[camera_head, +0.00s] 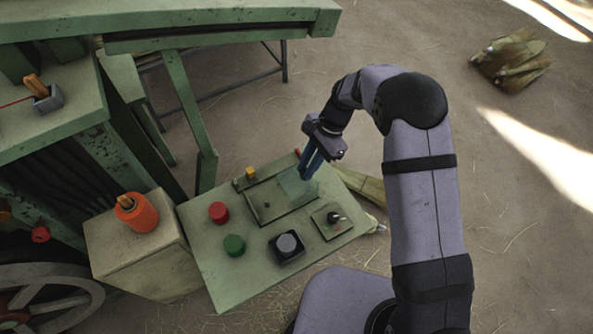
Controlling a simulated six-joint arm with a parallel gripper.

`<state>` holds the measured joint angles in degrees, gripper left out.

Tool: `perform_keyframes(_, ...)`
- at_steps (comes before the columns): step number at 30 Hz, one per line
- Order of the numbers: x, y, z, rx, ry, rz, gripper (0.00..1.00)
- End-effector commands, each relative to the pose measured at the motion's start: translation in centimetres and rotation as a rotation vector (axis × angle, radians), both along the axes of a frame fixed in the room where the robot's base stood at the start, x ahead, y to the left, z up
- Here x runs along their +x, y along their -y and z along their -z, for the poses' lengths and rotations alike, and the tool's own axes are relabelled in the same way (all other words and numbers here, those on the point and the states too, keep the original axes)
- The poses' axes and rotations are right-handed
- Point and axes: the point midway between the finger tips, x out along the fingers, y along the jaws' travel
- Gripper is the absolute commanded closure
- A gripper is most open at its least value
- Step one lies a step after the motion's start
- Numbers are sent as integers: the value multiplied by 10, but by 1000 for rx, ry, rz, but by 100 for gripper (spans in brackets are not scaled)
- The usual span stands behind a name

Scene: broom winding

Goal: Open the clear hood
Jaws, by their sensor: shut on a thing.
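The clear hood (297,189) is a small see-through, greenish box on the upper right part of the green control panel (215,273). My gripper (309,170) comes down from the upper right with its blue fingers at the hood's upper edge. The fingers are close together and shut on the hood. The exact grip spot is small and partly hidden by the fingers. I cannot tell whether the hood is tilted or flat.
The panel carries a red button (218,212), a green button (234,245), a black knob (287,246) and a small lever switch (333,217). An orange holder (136,213) stands on a box at left. Green machine frames fill the upper left.

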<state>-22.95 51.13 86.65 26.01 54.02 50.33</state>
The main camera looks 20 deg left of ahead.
Motion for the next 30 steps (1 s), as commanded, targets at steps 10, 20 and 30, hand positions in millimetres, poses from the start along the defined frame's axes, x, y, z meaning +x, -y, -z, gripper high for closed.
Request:
perform_keyframes(10,0,-1,-1,1,2,1,64)
perform_keyframes(20,1,0,-3,1,1,0,64)
perform_keyframes(30,13,11,-40,2,6,2,64)
